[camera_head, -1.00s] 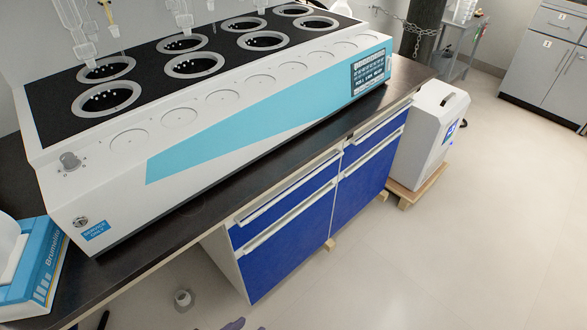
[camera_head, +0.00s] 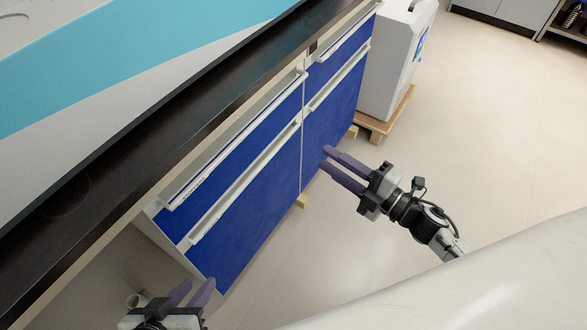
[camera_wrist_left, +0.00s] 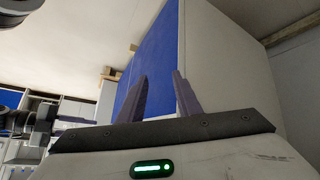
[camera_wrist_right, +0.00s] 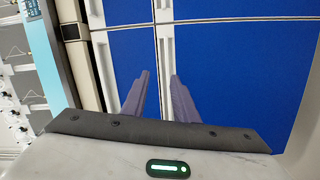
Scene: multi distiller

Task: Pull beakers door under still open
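The blue cabinet under the still has two units, each with an upper drawer and a lower door. The left lower door (camera_head: 252,212) and right lower door (camera_head: 325,125) look shut, with white handle strips along their tops. My right gripper (camera_head: 328,160) is open and empty, in front of the right door and apart from it. In the right wrist view, a white handle strip (camera_wrist_right: 164,45) lies beyond and between its fingers. My left gripper (camera_head: 192,290) is open and empty, low near the cabinet's left end. A small label on the left unit is unreadable.
The dark countertop edge (camera_head: 150,135) overhangs the cabinet, with the still (camera_head: 110,75) on it. A white machine (camera_head: 395,60) stands on a wooden pallet (camera_head: 385,122) beyond the cabinet. The floor at right is clear.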

